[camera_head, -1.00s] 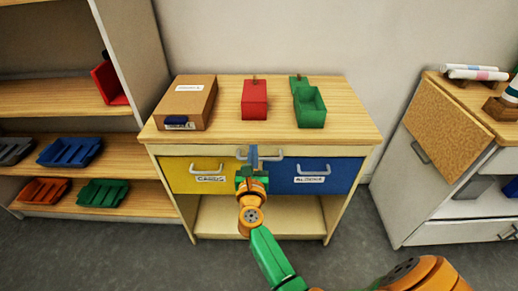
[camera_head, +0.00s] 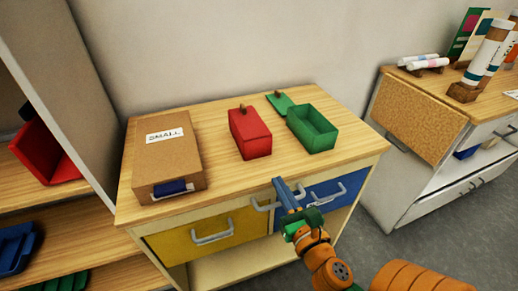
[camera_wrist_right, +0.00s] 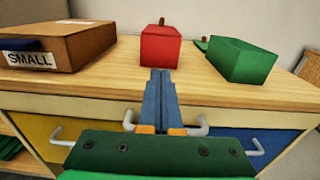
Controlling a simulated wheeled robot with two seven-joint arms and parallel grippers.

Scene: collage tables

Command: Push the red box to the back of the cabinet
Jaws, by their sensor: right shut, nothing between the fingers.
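The red box (camera_head: 250,133) has its lid on, with a small brown knob. It sits on the wooden top of the cabinet (camera_head: 215,192), between the cardboard box and the green box, with bare wood behind and in front of it. My right gripper (camera_head: 287,193) is shut and empty in front of the cabinet's front edge, near the top drawer handle and apart from the red box. In the right wrist view the shut blue fingers (camera_wrist_right: 160,95) point toward the red box (camera_wrist_right: 160,47). My left gripper is not in view.
A cardboard box (camera_head: 167,158) labelled SMALL stands left of the red box. An open green box (camera_head: 312,130) stands right, its green lid (camera_head: 280,101) behind it. Yellow (camera_head: 190,243) and blue (camera_head: 345,188) drawers with handles are below. A shelf stands left, another cabinet right.

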